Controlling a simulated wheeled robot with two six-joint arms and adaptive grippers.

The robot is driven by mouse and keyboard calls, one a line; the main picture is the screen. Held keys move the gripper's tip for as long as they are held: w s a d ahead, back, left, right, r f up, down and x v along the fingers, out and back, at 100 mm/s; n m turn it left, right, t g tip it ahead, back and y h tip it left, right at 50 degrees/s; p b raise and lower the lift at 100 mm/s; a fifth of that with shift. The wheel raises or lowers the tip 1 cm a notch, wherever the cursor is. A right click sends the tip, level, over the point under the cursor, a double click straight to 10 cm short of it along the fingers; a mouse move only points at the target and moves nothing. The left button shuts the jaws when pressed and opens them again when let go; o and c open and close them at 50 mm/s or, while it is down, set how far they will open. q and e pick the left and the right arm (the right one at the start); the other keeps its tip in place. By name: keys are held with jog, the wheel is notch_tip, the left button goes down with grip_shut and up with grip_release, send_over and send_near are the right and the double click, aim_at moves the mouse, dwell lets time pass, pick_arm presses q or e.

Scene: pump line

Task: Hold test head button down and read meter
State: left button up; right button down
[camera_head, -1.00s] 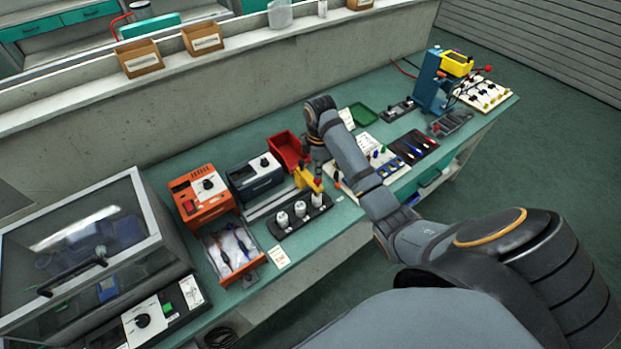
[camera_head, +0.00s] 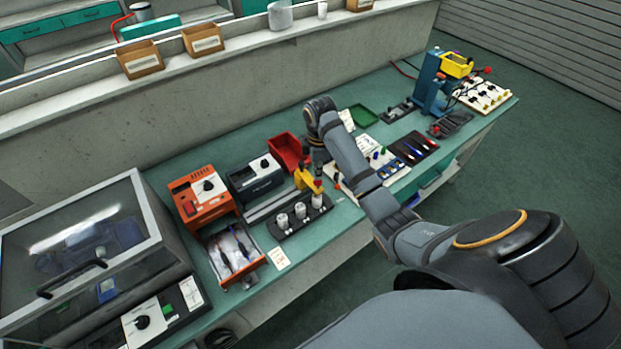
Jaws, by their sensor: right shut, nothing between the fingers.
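A yellow test head (camera_head: 304,179) with a small red-tipped part (camera_head: 318,184) stands over a black block (camera_head: 292,225) that holds several white cylinders. My right gripper (camera_head: 317,168) points down just behind the yellow head, close to the red tip. It is shut and empty, small in the picture and partly hidden by my forearm; I cannot tell whether it touches the button. A dark blue-grey box with a white dial face (camera_head: 263,165), which looks like a meter, stands left of the head. An orange box (camera_head: 199,200) also has a white dial face. My left gripper is out of view.
A red bin (camera_head: 286,152) stands behind the test head. An open tray with leads (camera_head: 230,255) lies in front of the orange box. A glass-lidded cabinet (camera_head: 90,255) fills the left. A blue press (camera_head: 431,84) stands at the bench's far right end.

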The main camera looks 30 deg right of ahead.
aim_at(318, 182)
jog(key=shift+f+b, duration=0.35)
jog(key=shift+f, duration=1)
jog(key=shift+s+f+p, duration=0.1)
jog(key=shift+f+p, duration=0.05)
jog(key=shift+p, duration=0.4)
dwell(1.3)
notch_tip(318, 182, up, 7)
jog(key=p, duration=0.8)
jog(key=shift+p, duration=0.4)
